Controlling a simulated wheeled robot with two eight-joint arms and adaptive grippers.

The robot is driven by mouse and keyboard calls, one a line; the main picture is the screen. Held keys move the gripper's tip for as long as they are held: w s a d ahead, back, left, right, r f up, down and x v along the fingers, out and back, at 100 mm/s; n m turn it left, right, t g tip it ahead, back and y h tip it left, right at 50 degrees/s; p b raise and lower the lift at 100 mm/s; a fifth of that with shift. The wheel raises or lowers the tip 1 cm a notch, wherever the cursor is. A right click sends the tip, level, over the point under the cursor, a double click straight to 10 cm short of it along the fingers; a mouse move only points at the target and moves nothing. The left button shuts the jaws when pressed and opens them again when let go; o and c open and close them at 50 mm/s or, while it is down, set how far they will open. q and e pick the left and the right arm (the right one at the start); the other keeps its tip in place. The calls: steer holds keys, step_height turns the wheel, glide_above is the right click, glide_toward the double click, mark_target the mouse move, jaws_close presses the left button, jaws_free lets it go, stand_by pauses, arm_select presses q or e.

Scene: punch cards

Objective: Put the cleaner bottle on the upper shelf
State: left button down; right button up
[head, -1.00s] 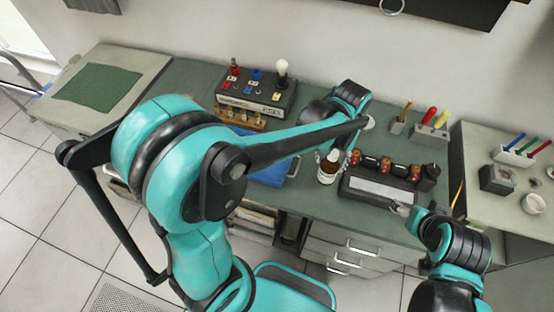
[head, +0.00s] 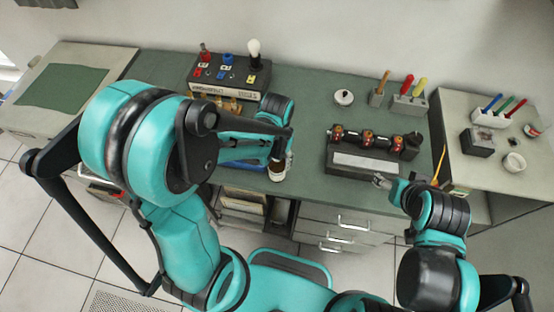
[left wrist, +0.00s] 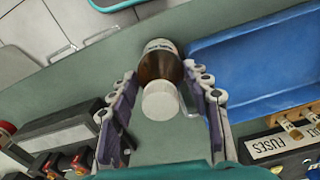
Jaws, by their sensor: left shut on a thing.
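The cleaner bottle (head: 277,172) is brown with a white cap. It is upright or nearly so at the bench's front edge, left of the black stand. My left gripper (left wrist: 160,85) is shut on it in the left wrist view, a finger on each side, the white cap (left wrist: 160,101) facing the camera. An open shelf unit (head: 240,222) with boxes and papers in it is under the bench, partly hidden by my left arm. My right gripper (head: 383,181) is near the bench's front right; its finger gap is too small to read.
A blue tray (left wrist: 250,75) lies close beside the bottle. The black stand (head: 367,162) with red-and-black parts is to its right. A switch box (head: 229,76) and tool holders (head: 409,103) are farther back. Drawers (head: 340,228) are below the bench front.

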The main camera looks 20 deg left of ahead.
arm_select(q)
steer(key=shift+f, duration=0.1)
steer(key=c, duration=0.7)
jaws_free()
